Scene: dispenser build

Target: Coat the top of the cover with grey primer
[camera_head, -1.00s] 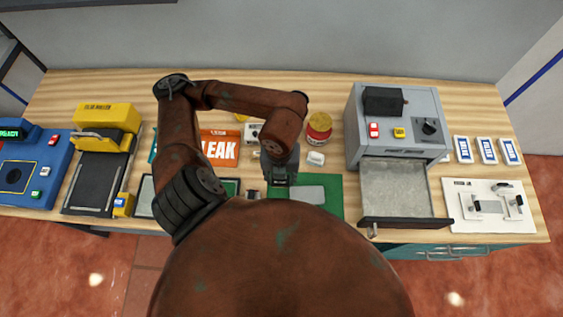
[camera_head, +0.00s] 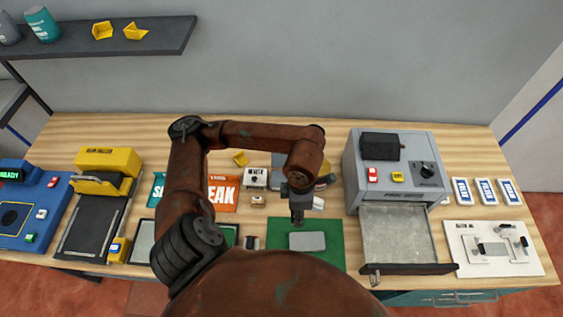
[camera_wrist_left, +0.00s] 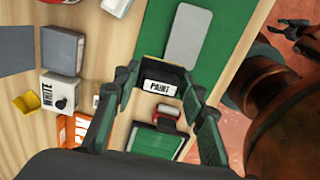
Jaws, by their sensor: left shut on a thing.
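A flat light-grey plate (camera_head: 307,241), which looks like the cover, lies on a green mat (camera_head: 335,228) at the front middle of the bench. In the left wrist view the grey plate (camera_wrist_left: 196,38) also lies on the green mat (camera_wrist_left: 232,22). My left gripper (camera_head: 297,212) is over the back part of the mat, just behind the plate in the picture. Its fingers (camera_wrist_left: 158,98) are shut on a dark block (camera_wrist_left: 160,72) with a white PAINT label. The block's underside is hidden, so I cannot tell if it touches anything.
A grey machine (camera_head: 350,185) with an open drawer (camera_head: 405,238) stands right of the mat. A box marked WHITE (camera_wrist_left: 60,92), an orange card (camera_head: 222,192) and a green panel (camera_wrist_left: 153,142) lie to the left. A white fixture board (camera_head: 470,262) is at far right.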

